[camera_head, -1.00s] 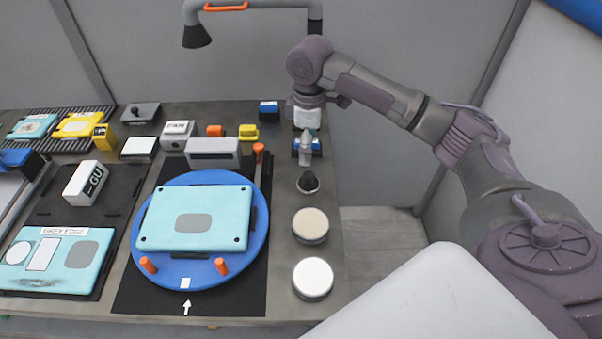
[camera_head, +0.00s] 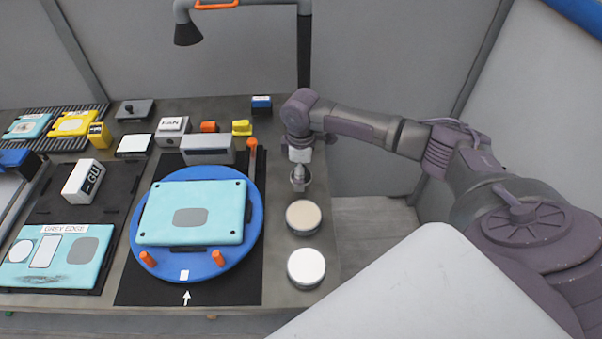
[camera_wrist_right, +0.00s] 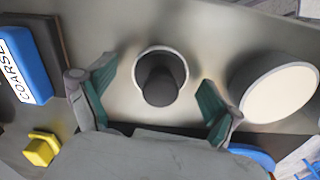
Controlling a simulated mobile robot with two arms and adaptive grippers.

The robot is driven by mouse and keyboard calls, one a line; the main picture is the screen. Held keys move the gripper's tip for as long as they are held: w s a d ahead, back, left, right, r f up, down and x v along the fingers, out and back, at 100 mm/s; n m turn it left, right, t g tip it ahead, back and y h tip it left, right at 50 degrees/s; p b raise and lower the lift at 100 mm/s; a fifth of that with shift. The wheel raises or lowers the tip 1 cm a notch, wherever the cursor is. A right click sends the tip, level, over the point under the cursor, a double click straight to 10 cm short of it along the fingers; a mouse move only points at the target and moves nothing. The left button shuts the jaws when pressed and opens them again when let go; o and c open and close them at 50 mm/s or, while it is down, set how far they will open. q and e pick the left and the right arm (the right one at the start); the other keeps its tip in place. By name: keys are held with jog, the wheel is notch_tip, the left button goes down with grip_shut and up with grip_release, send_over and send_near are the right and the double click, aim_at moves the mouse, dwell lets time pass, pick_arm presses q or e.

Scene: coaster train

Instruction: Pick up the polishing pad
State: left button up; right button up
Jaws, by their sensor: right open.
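The polishing pad, as I take it, is a small round piece with a pale rim and a black upright knob (camera_wrist_right: 160,84) in the right wrist view. It stands on the table, and in the head view my right gripper hides it. My right gripper (camera_head: 300,186) points down over it. In the right wrist view the green-lined fingers of this gripper (camera_wrist_right: 156,92) are spread, one on each side of the knob, with visible gaps and nothing held. My left gripper is not in view.
A beige-topped disc (camera_head: 303,216) and a white-topped disc (camera_head: 306,267) stand close in front. The blue turntable (camera_head: 250,228) carrying a light-blue panel (camera_head: 160,210) is to the left. A blue COARSE block (camera_wrist_right: 22,65) and a yellow block (camera_wrist_right: 41,149) are nearby.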

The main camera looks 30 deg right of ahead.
jog(key=c, duration=1.3)
jog(key=shift+r, duration=0.15)
jog(key=shift+c, duration=0.2)
notch_tip(320, 180, up, 4)
jog(key=shift+f+b, duration=0.1)
jog(key=shift+b, duration=0.55)
jog(key=s+d+r+b, duration=0.1)
jog(key=s+d+r, duration=0.1)
jog(key=s+r, duration=0.5)
jog(key=s, duration=0.4)
jog(key=shift+s+b, duration=0.3)
jog(key=o, duration=0.7)
jog(key=c, duration=0.4)
